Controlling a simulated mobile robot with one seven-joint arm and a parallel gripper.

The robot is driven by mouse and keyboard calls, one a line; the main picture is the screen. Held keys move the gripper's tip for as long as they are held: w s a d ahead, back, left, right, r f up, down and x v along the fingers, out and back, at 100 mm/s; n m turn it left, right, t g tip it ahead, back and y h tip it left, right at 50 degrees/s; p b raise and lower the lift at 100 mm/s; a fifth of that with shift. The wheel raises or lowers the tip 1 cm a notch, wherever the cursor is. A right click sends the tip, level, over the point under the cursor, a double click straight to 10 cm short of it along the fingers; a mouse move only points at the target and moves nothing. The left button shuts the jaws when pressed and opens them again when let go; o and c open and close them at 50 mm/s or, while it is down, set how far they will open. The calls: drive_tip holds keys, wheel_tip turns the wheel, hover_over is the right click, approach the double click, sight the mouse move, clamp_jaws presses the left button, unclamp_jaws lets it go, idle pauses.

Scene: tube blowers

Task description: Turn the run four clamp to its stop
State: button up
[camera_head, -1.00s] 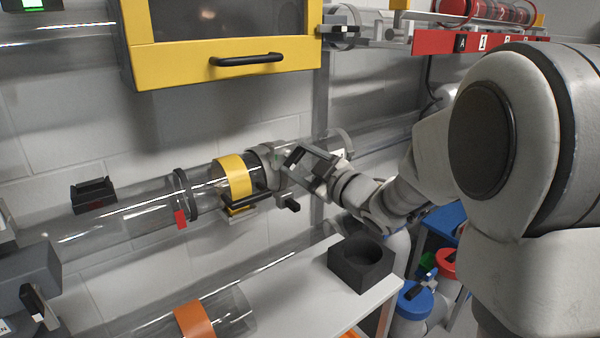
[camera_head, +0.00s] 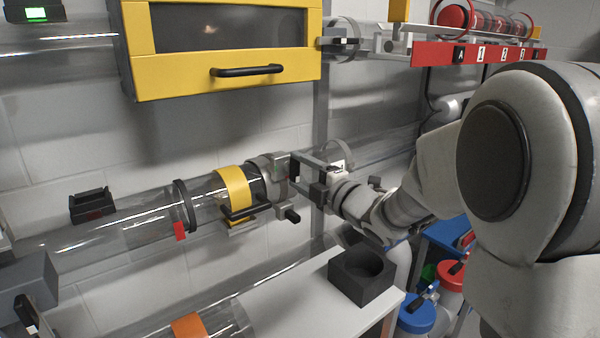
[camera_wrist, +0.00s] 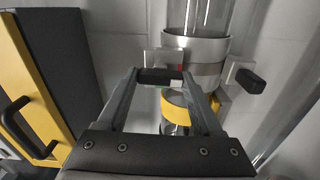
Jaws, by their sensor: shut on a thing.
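The grey ring clamp (camera_head: 264,165) sits around the clear tube on the wall, just right of the yellow-banded section (camera_head: 237,186). One black-tipped grip (camera_head: 291,214) sticks out at its lower side and is free; it also shows at the right in the wrist view (camera_wrist: 250,82). My gripper (camera_head: 296,168) is at the clamp's upper front. In the wrist view its fingers (camera_wrist: 160,78) are closed on the clamp's other black grip (camera_wrist: 158,76). The fingers hide part of this grip in the head view.
A yellow-framed cabinet (camera_head: 225,85) with a black handle hangs above left. A black block with a round recess (camera_head: 350,290) stands on the white table (camera_head: 290,300) below. A red numbered rack (camera_head: 470,55) is at the upper right. An orange-banded tube (camera_head: 190,326) runs lower down.

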drive_tip(key=shift+n, duration=0.5)
drive_tip(key=o, duration=1.4)
drive_tip(key=shift+c, duration=0.2)
drive_tip(key=p+v, duration=0.3)
drive_tip(key=v, duration=1.4)
drive_tip(key=shift+s, duration=0.2)
drive_tip(key=shift+d, duration=0.15)
